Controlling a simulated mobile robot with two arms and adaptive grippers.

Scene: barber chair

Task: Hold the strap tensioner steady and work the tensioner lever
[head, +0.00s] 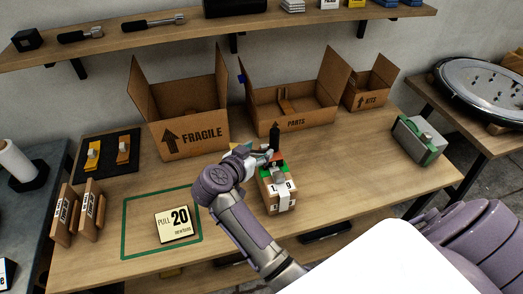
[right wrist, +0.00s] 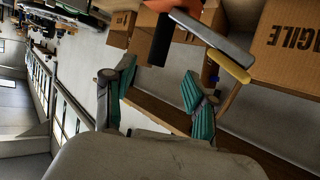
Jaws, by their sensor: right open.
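The strap tensioner (head: 279,174) sits on top of a small cardboard box (head: 281,200) with green and orange patches and a white label. A dark upright lever (head: 275,136) rises at its far side. My right gripper (head: 266,154) is beside the lever, just left of it, and partly hides the tensioner. In the right wrist view, my right gripper (right wrist: 160,82) has its two teal-padded fingers apart with nothing between them. A black-and-orange handle (right wrist: 161,40) and a grey bar with a yellow end (right wrist: 212,42) show past the fingertips. My left gripper is not in view.
Open boxes marked FRAGILE (head: 190,137) and PARTS (head: 300,108) stand behind, with a KITS box (head: 367,92) to their right. A PULL 20 card (head: 174,225) lies in a green outline. A grey-green case (head: 420,140) is at right.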

